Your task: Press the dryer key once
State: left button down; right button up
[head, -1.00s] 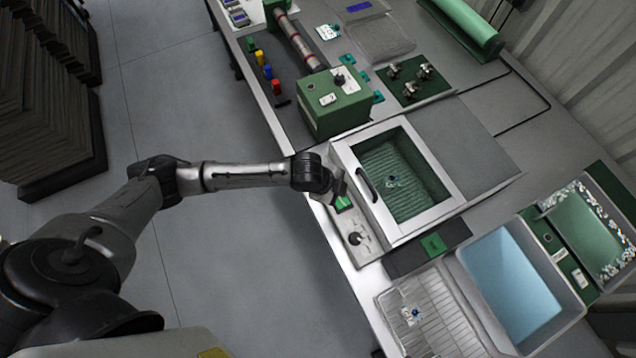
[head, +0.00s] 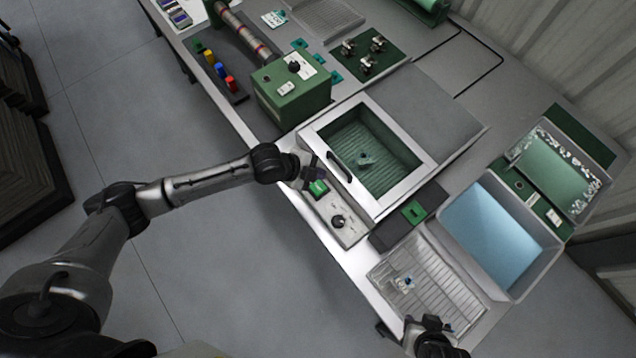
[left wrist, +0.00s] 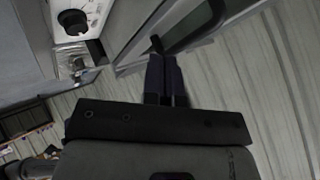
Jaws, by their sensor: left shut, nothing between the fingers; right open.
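The dryer (head: 436,172) is a white-framed box with a glass lid and a dark handle on the bench. Its front control strip (head: 352,236) carries a green key (head: 318,188) and a black knob (head: 338,221). My left gripper (head: 313,176) is shut and empty, right beside the green key on its far side; I cannot tell whether it touches. In the left wrist view the shut fingers (left wrist: 166,78) point toward the dryer's edge and handle; the knob (left wrist: 72,20) shows, the key is not clear. My right gripper (head: 428,328) is open at the bottom edge, near the wire rack.
A green box with switches (head: 290,95) stands beside the dryer. On the other side are a wire rack (head: 450,300), a tub of blue liquid (head: 540,272) and a green-lined tray (head: 590,180). Open floor lies in front of the bench.

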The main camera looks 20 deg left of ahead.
pick_arm(q)
jog(key=shift+f, duration=0.15)
jog(key=b, duration=0.7)
send_over(318, 189)
notch_tip(318, 189, down, 7)
jog(key=shift+r, duration=0.15)
jog(key=shift+f+b, duration=0.3)
jog(key=shift+f, duration=0.55)
dwell(0.8)
jog(key=shift+f, duration=0.2)
